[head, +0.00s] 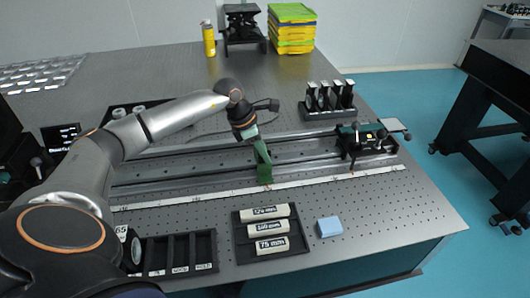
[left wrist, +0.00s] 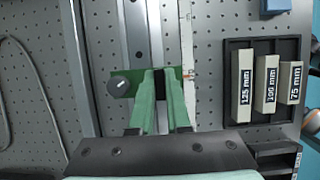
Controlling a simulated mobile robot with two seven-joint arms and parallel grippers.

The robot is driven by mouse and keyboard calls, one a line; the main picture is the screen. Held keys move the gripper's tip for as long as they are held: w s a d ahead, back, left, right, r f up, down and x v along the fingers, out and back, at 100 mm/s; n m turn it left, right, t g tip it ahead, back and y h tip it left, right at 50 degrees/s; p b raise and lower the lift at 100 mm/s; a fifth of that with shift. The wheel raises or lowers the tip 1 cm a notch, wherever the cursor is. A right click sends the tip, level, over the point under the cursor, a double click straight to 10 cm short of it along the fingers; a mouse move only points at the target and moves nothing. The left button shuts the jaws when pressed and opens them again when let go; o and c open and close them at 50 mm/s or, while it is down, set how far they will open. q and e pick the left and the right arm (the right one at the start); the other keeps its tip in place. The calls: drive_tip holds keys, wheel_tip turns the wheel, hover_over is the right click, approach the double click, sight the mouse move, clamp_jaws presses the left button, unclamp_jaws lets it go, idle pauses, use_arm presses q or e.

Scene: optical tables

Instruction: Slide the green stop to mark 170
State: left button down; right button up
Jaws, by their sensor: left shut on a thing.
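The green stop (head: 264,173) sits on the long rail (head: 205,177) near the middle of the table, beside the white scale strip (head: 330,180). My left gripper (head: 260,150) reaches down from above and is shut on the stop. In the left wrist view, the pale green fingers (left wrist: 160,75) close on the upright part of the green stop (left wrist: 122,78), which has a round knob at its left. The scale (left wrist: 187,55) runs close to the stop's right side there. Its numbers are too small to read. My right gripper is not in view.
A black carriage (head: 365,140) stands on the rail's right end. A tray of labelled blocks (head: 240,236), a blue block (head: 329,227) and a compartment tray (head: 215,248) lie in front. A lens rack (head: 330,113) stands behind the rail. The rail between stop and carriage looks clear.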

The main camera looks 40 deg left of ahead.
use_arm(q)
drive_tip(key=shift+r, duration=0.1)
drive_tip(key=c, duration=0.9)
unclamp_jaws()
drive_tip(key=v, duration=1.2)
drive_tip(key=shift+s+a+r, duration=0.1)
drive_tip(key=shift+r, duration=0.1)
